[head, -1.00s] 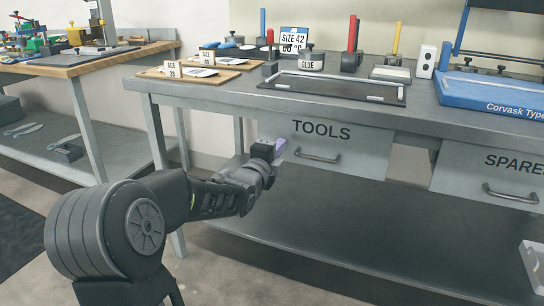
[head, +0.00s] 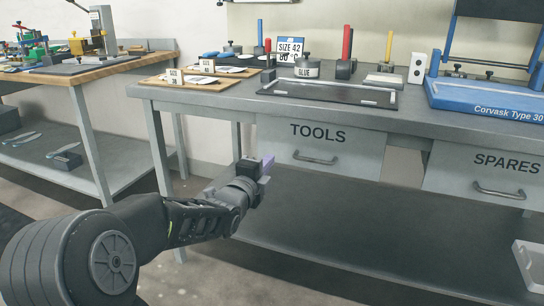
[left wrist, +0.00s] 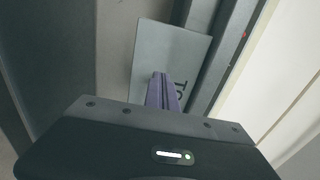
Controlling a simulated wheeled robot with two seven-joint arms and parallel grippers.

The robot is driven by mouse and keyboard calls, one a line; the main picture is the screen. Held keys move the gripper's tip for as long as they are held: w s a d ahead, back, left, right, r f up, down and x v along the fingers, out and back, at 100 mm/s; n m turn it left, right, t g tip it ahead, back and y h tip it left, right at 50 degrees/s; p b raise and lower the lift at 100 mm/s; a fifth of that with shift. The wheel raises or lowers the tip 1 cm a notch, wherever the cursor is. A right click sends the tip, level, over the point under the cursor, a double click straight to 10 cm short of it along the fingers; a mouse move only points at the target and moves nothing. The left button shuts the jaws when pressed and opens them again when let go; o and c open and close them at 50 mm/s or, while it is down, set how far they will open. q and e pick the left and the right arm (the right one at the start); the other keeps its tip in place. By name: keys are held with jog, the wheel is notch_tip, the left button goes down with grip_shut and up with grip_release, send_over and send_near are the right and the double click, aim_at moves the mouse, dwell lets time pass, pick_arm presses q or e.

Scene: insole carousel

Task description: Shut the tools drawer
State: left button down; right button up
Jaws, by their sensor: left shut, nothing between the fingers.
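The tools drawer (head: 335,149) is under the bench top in the head view, with "TOOLS" on its grey front and a bar handle (head: 315,158). Its front looks about level with the bench frame; I see no open gap above it. In the left wrist view the purple fingers (left wrist: 160,92) are together in front of the drawer front (left wrist: 165,60), whose lettering is partly hidden. My right gripper is not in view.
The spares drawer (head: 487,180) sits to the right under the same bench top (head: 420,122). The lower shelf (head: 330,225) below is mostly bare, with a pale tray (head: 530,262) at the far right. A second bench (head: 85,65) stands at left.

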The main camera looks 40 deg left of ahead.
pick_arm(q)
jog(key=p+v, duration=0.1)
jog(key=v, duration=0.5)
jog(key=shift+s, duration=0.15)
dwell(0.3)
